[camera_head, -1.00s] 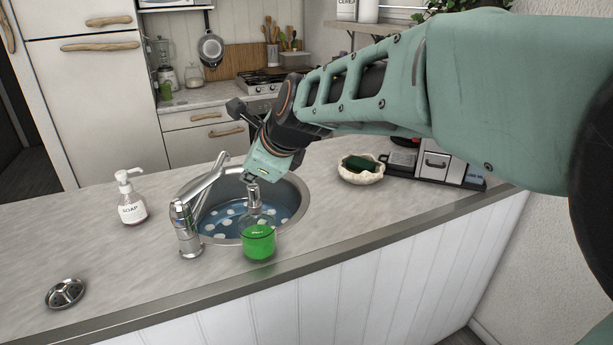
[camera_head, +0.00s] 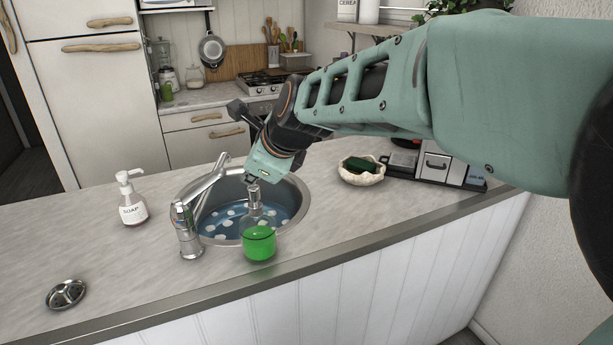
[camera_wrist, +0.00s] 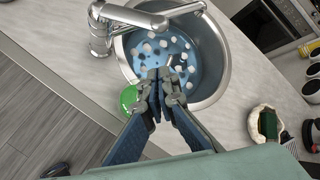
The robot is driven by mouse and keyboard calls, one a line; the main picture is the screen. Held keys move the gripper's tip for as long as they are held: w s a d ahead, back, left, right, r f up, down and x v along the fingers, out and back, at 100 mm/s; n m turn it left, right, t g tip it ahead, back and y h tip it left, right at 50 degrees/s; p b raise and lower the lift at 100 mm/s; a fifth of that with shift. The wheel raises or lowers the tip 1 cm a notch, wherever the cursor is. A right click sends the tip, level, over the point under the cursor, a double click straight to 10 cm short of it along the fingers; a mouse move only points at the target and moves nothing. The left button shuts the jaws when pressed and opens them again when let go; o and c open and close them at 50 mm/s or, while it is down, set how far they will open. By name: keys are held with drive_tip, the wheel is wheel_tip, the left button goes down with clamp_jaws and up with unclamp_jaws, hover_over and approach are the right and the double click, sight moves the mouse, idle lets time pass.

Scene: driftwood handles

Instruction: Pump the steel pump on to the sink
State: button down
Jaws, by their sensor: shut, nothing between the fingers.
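A clear bottle (camera_head: 259,243) of green liquid stands on the counter at the near edge of the sink, with a steel pump (camera_head: 254,199) on top. My gripper (camera_head: 257,181) is shut and empty, its fingers pointing down at the pump head in the head view. I cannot tell whether they touch it. In the wrist view the closed fingertips (camera_wrist: 160,80) appear over the sink edge, with the green bottle (camera_wrist: 129,99) partly hidden beside them. The round steel sink (camera_head: 301,207) has a blue basin with white spots.
A steel faucet (camera_head: 187,231) stands left of the bottle. A white soap dispenser (camera_head: 133,212) is further left, a small drain strainer (camera_head: 66,294) at the front left. A shell dish (camera_head: 361,176) with a green sponge sits to the right. The counter between is clear.

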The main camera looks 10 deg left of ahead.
drive_tip(key=shift+f, duration=0.1)
drive_tip(key=shift+f, duration=0.4)
drive_tip(key=shift+f+b, duration=0.7)
drive_tip(key=shift+f, duration=0.05)
idle(0.9)
drive_tip(key=shift+r, duration=0.15)
drive_tip(key=shift+r+p, duration=1.05)
drive_tip(key=shift+p, duration=0.2)
wheel_tip(320, 180, up, 6)
drive_tip(key=p, duration=0.5)
drive_tip(key=shift+p, duration=0.4)
idle(1.1)
